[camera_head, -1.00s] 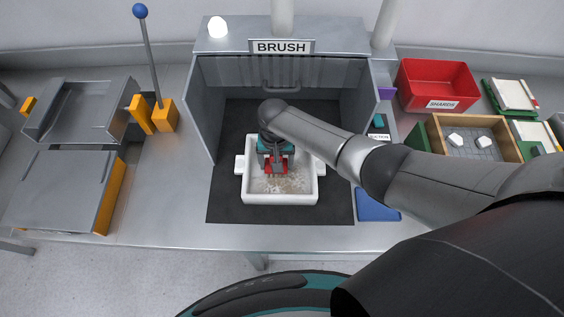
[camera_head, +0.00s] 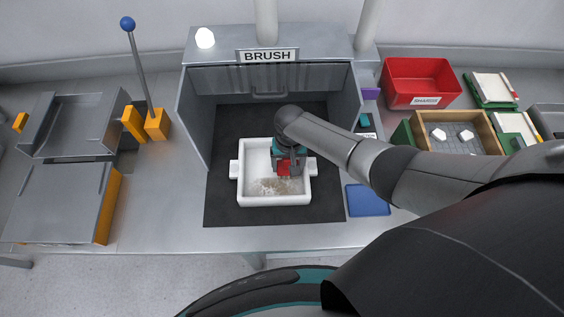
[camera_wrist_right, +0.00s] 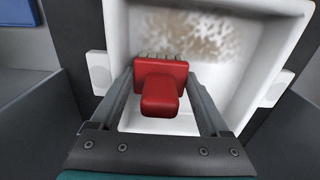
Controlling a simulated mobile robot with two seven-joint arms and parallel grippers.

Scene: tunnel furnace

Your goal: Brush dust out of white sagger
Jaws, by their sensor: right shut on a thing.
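The white sagger (camera_head: 240,194) sits on the dark mat of the brush booth, with a lug on each side. Brown dust (camera_head: 270,187) lies on its floor, mostly toward the near side. My right gripper (camera_head: 287,167) reaches down into the sagger, right of its middle. It is shut on a red brush (camera_wrist_right: 162,85), whose pale bristles show beyond the red block in the right wrist view. Dust also shows ahead of the bristles in that view (camera_wrist_right: 195,32). Whether the bristles touch the floor is unclear. My left gripper is not in view.
The grey booth labelled BRUSH (camera_head: 195,120) has walls left, right and behind. A blue pad (camera_head: 368,200) lies right of the mat. A red shards bin (camera_head: 422,80) and a wooden tray (camera_head: 492,130) stand at the right. A metal fixture with a blue-knobbed lever (camera_head: 140,65) stands left.

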